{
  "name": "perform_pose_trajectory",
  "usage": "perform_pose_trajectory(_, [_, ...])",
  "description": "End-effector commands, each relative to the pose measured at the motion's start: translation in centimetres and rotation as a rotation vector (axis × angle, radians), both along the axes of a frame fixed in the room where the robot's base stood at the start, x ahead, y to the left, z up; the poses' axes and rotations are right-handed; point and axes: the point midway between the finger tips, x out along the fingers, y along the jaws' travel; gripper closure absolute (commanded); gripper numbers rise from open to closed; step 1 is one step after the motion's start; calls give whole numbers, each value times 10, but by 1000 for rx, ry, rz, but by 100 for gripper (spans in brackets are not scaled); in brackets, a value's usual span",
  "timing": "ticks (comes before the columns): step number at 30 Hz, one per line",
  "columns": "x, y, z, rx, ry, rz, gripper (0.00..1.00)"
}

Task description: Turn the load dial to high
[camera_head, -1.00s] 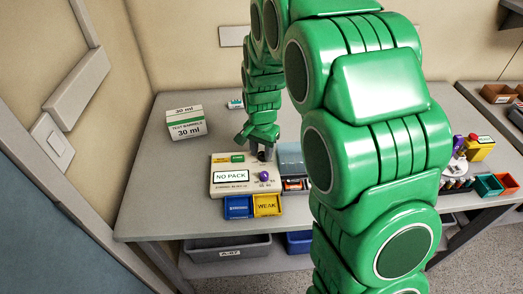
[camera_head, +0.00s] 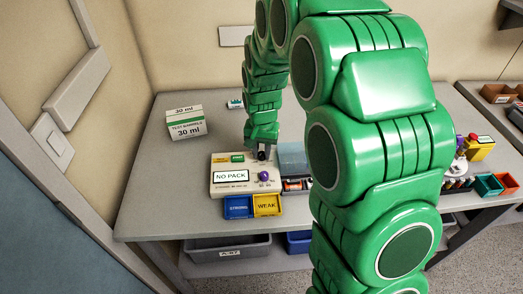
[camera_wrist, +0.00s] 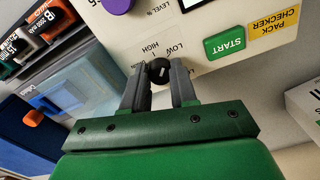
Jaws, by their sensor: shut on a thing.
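The pack checker (camera_head: 218,189) is a cream box on the table, with a display reading "NO PACK". The load dial (camera_wrist: 159,69) is a small black knob with a short light mark, beside printed LOW and HIGH labels, upside down in the wrist view. My gripper (camera_wrist: 160,77) is shut on the dial, one grey finger on either side. I cannot tell which label the mark points to. In the head view my gripper (camera_head: 261,150) reaches down at the checker's back right, and the fingers partly hide the dial.
A purple knob (camera_head: 264,176) and a green START button (camera_wrist: 225,43) are on the checker. Blue STRONG (camera_head: 238,208) and yellow WEAK (camera_head: 267,205) trays stand in front. A clear-blue-lidded case (camera_head: 292,160) stands close right. A white box (camera_head: 186,124) stands back left.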

Motion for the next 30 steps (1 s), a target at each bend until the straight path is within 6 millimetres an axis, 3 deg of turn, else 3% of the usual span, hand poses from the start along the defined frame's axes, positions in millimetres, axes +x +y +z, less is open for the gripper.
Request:
perform_pose_trajectory(15, [1, 0, 0, 1, -2, 466, 100])
perform_pose_trajectory(30, [1, -1, 0, 0, -3, 698, 100])
